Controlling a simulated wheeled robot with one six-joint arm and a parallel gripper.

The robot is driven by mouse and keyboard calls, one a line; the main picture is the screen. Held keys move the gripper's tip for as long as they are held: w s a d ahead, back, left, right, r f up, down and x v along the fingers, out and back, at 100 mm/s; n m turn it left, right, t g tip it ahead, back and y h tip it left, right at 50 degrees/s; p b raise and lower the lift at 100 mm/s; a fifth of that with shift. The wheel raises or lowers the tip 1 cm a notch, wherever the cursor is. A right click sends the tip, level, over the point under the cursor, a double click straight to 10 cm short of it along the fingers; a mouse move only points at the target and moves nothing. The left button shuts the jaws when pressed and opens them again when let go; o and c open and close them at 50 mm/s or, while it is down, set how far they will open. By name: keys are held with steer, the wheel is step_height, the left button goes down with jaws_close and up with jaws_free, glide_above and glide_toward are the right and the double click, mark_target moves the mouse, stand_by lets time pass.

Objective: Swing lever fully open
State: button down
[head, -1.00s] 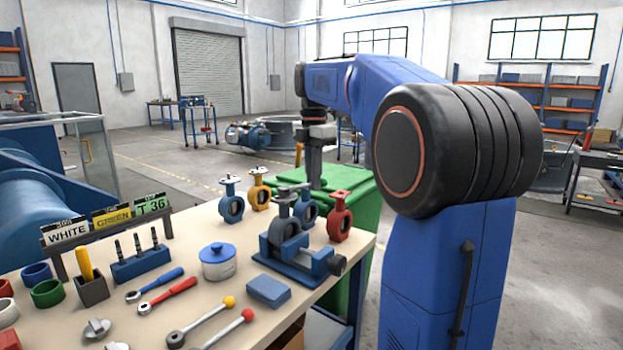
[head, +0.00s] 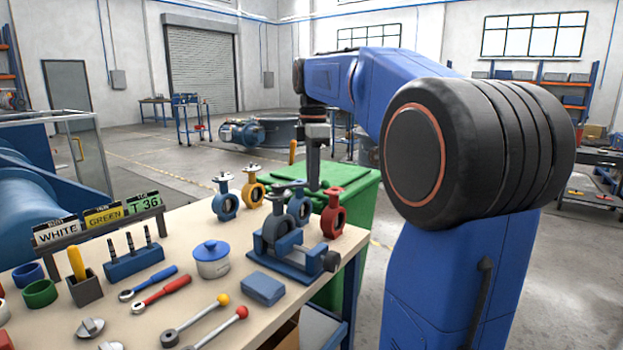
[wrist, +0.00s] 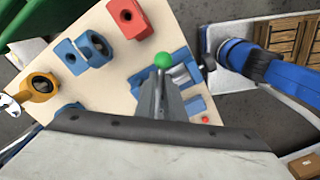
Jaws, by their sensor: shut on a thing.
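A grey-topped butterfly valve (head: 275,232) sits in a blue vise (head: 288,263) near the bench's right end. In the wrist view, a green ball knob (wrist: 163,60) stands at the tip of my gripper (wrist: 167,85), with a grey lever rod leading from it between the fingers. My gripper is shut on the lever. In the head view my gripper (head: 314,187) points down just behind the vise. The knob cannot be made out there. The wrist view shows the blue vise (wrist: 185,72) partly hidden under the fingers; the lever's exact angle is hard to tell.
Loose valves stand close by: blue (head: 225,206), yellow (head: 252,194), another blue (head: 299,208) and red (head: 333,220). A lidded pot (head: 211,262), a blue block (head: 263,289) and wrenches lie on the bench (head: 190,235). A green bin (head: 360,205) stands behind.

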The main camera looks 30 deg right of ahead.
steer(key=shift+s+a+m, duration=0.5)
steer(key=shift+s+m, duration=0.25)
steer(key=shift+m, duration=0.4)
steer(key=shift+s+a+m, duration=0.55)
steer(key=shift+s+m, duration=0.2)
steer(key=shift+m, duration=0.35)
steer(key=shift+s+a+m, duration=0.5)
steer(key=shift+s+m, duration=0.25)
steer(key=shift+m, duration=0.4)
steer(key=shift+s+a+m, duration=0.35)
steer(key=shift+a+m, duration=0.25)
steer(key=shift+m, duration=0.2)
steer(key=shift+s+a+m, duration=0.3)
steer(key=shift+a+m, duration=0.25)
steer(key=shift+m, duration=0.25)
steer(key=shift+s+a+m, duration=0.15)
steer(key=shift+a+m, duration=0.45)
steer(key=shift+m, duration=0.15)
steer(key=shift+s+a+m, duration=0.15)
steer(key=shift+a+m, duration=0.45)
steer(key=shift+m, duration=0.15)
steer(key=shift+a+m, duration=0.2)
steer(key=shift+m, duration=0.1)
steer(key=c, duration=1.8)
jaws_free()
steer(key=shift+o, duration=0.2)
step_height(320, 180, up, 7)
